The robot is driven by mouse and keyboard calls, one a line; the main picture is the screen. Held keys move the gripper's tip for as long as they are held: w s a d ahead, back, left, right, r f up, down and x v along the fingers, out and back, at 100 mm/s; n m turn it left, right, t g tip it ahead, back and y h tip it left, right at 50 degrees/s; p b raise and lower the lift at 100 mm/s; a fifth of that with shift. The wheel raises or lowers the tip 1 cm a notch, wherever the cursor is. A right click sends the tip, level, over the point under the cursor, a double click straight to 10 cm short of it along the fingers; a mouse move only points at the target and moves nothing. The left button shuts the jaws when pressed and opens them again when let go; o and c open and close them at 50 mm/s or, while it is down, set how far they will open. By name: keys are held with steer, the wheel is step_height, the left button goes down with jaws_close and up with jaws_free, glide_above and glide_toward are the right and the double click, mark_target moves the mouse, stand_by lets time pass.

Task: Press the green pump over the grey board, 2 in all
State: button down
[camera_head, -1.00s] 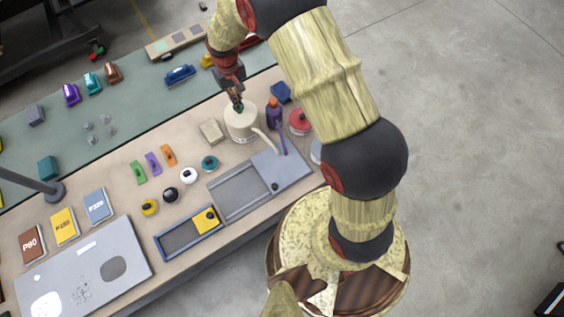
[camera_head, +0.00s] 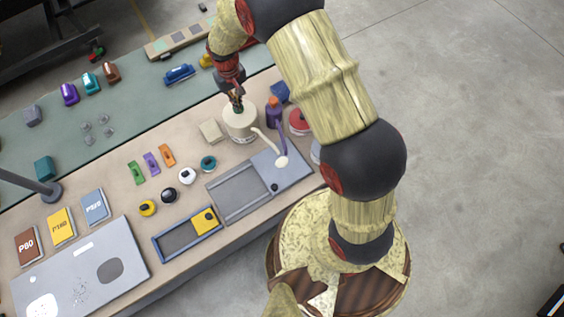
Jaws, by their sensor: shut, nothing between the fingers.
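The pump in front of my gripper is a wide cream-coloured jar (camera_head: 240,124) on the bench, with a pale spout curving right over the grey board (camera_head: 292,172). Its head is mostly hidden by my gripper; a green top cannot be made out clearly. My gripper (camera_head: 237,107) is shut and empty, pointing down at the top of the jar; whether it touches cannot be told. A cream-white blob (camera_head: 282,161) shows over the grey board near the spout ends.
A purple bottle (camera_head: 273,113) with its own spout stands right of the jar, with a red-topped container (camera_head: 299,122) beyond it. A beige block (camera_head: 210,131) is left of the jar. A grey tray (camera_head: 238,194) adjoins the board. My arm crosses the right side.

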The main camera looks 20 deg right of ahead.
steer(key=shift+r+p, duration=0.85)
steer(key=shift+r, duration=0.9)
steer(key=shift+f, duration=0.2)
steer(key=shift+f+b, duration=1.15)
steer(key=shift+f, duration=0.45)
steer(key=shift+r+p, duration=0.9)
steer(key=shift+r, duration=0.85)
step_height(320, 180, up, 6)
steer(key=p, duration=0.3)
